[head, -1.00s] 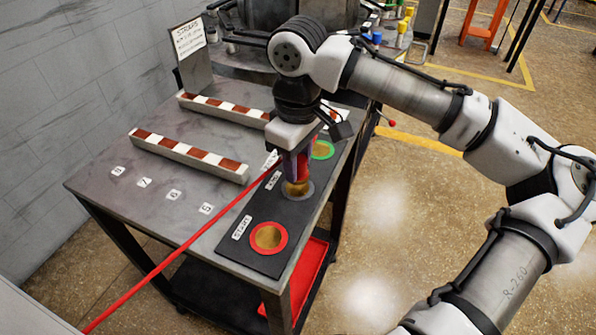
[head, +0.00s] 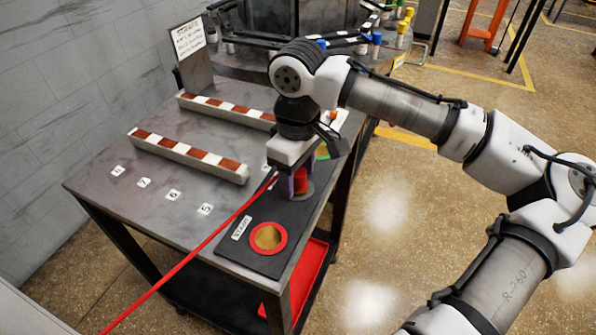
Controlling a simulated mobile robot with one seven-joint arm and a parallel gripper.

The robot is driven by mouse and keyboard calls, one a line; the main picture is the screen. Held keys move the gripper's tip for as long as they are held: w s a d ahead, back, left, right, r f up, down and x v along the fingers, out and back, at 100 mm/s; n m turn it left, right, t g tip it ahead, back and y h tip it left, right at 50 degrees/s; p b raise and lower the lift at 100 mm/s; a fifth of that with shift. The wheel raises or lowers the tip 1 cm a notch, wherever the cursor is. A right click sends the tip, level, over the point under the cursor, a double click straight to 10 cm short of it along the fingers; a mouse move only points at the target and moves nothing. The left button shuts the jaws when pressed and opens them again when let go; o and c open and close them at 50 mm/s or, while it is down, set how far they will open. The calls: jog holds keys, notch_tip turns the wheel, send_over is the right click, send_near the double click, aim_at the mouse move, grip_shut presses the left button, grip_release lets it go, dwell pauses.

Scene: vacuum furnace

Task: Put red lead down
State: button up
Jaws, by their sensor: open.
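The red lead (head: 195,252) runs as a taut red line from the lower left up to my gripper (head: 293,188). Its red end (head: 301,178) stands upright at the grey-ringed middle pad of the black board (head: 288,229). My gripper points down over this pad with its purple fingers beside the red end. The jaws are open; any contact with the red end cannot be made out. The middle pad is mostly hidden. The red-ringed brass pad (head: 268,238) is bare in front, and the green-ringed pad (head: 322,151) is partly hidden behind my gripper.
Two red-and-white striped bars (head: 188,155) lie on the grey table (head: 110,195), with numbered labels in front. A sign (head: 188,38) stands at the back left. A round table with coloured bottles (head: 402,32) is behind. A red tray (head: 310,275) sits below.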

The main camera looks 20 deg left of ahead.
aim_at(298, 172)
notch_tip(298, 172, up, 12)
jog(key=p, duration=0.1)
jog(key=shift+r, duration=0.15)
dwell(0.6)
